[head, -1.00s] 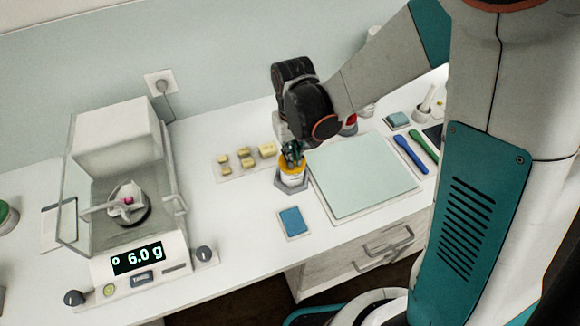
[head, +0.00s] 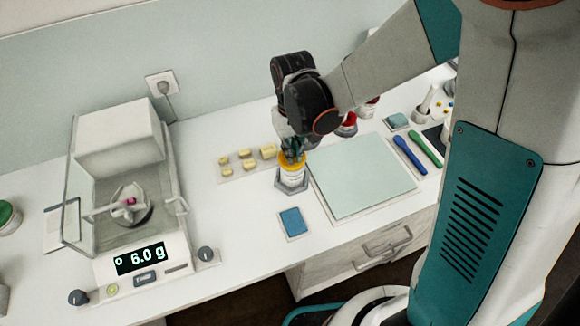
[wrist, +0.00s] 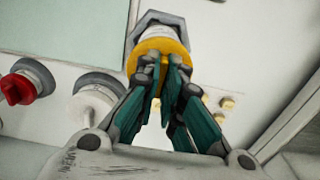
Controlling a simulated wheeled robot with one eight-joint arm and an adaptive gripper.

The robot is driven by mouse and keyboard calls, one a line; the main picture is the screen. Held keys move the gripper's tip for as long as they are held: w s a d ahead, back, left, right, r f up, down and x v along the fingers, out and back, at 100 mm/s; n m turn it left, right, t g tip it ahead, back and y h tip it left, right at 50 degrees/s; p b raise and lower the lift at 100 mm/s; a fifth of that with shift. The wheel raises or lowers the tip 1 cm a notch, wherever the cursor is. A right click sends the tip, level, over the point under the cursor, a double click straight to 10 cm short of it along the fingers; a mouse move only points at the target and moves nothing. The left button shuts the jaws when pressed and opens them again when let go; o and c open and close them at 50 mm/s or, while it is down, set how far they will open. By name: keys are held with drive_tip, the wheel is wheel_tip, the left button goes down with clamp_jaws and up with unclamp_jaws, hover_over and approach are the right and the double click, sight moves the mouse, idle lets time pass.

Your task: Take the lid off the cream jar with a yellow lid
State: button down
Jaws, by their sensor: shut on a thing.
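The cream jar (head: 291,178) has a white body and stands in a grey hexagonal holder (head: 281,186) on the white bench. My gripper (head: 292,148) is above it, pointing down, its teal fingers shut on the yellow lid (head: 289,161). In the wrist view, my fingertips (wrist: 163,63) are on the yellow lid (wrist: 152,48), and the holder (wrist: 143,24) is beyond it. Part of the white jar body (wrist: 163,32) shows between lid and holder. The lid sits in line with the jar; I cannot tell whether there is a gap between them.
A pale green mat (head: 362,175) lies right of the jar, and a blue pad (head: 293,222) in front. A balance (head: 140,258) reading 6.0 g stands left. A red-lidded container (head: 347,124) is behind the mat. Bench between balance and jar is clear.

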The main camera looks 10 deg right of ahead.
drive_tip(key=shift+r, duration=0.1)
idle(0.3)
drive_tip(key=shift+r+p, duration=0.9)
drive_tip(key=shift+r, duration=0.6)
